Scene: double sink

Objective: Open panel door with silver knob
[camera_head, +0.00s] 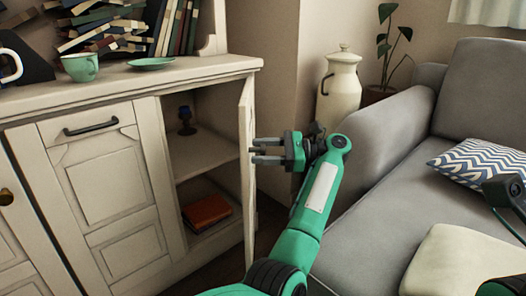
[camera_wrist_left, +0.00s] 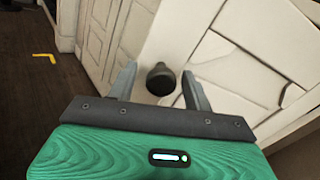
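The cream panel door (camera_head: 247,165) stands swung open at the right side of the cabinet, seen nearly edge-on in the head view. My left gripper (camera_head: 256,151) is at the door's outer side, pointing left toward it. In the left wrist view a round knob (camera_wrist_left: 160,79) sits on the pale door panel (camera_wrist_left: 225,60); it looks dark rather than silver. The open fingers of my left gripper (camera_wrist_left: 159,72) lie to either side of the knob with gaps visible. The knob is hidden in the head view. My right gripper cannot be made out.
The open cabinet (camera_head: 200,152) holds a brown book (camera_head: 207,212) and a small dark-blue object (camera_head: 187,120). A green cup (camera_head: 80,67) and saucer (camera_head: 151,63) stand on top. A grey sofa (camera_head: 385,190) and white urn (camera_head: 341,95) are to the right.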

